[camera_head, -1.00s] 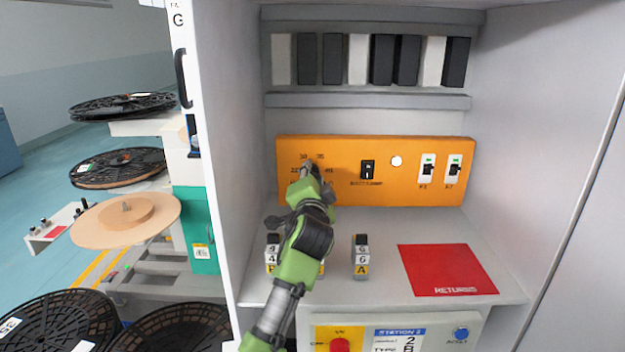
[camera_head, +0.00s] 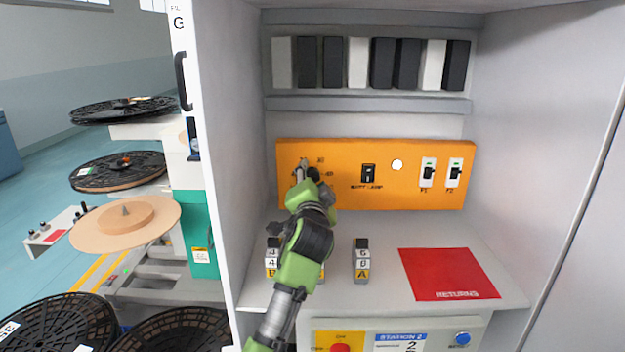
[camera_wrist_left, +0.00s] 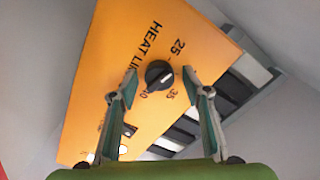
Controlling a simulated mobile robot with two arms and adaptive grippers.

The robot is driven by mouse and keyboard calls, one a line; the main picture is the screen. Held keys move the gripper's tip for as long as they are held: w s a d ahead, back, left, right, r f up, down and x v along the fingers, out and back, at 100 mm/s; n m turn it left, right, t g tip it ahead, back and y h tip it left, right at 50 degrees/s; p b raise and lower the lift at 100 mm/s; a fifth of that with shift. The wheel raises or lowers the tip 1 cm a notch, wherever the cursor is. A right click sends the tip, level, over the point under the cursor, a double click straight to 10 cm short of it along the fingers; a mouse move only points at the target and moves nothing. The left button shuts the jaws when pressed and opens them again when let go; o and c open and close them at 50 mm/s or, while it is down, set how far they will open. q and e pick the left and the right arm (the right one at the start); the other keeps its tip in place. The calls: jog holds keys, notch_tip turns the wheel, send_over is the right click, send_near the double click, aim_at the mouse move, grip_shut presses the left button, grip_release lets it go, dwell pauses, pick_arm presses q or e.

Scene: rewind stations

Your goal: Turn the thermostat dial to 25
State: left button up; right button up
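The thermostat dial (camera_wrist_left: 158,73) is a round black knob on an orange panel (camera_head: 386,194), with a pale mark on its face. In the left wrist view, the printed 25 and 35 stand near it, with the words HEAT LI beside them. The mark seems to point towards the 35 side, not at 25. My left gripper (camera_wrist_left: 159,71) is open, one finger on each side of the dial, with gaps showing. In the head view my left gripper (camera_head: 306,172) covers much of the dial and its scale. My right gripper is not in view.
Below, small labelled blocks (camera_head: 361,261) and a red RETURNS mat (camera_head: 449,273) lie on the shelf. Cabinet walls close in both sides.

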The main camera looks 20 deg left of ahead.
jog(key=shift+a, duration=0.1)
pick_arm(q)
jog(key=v, duration=1.2)
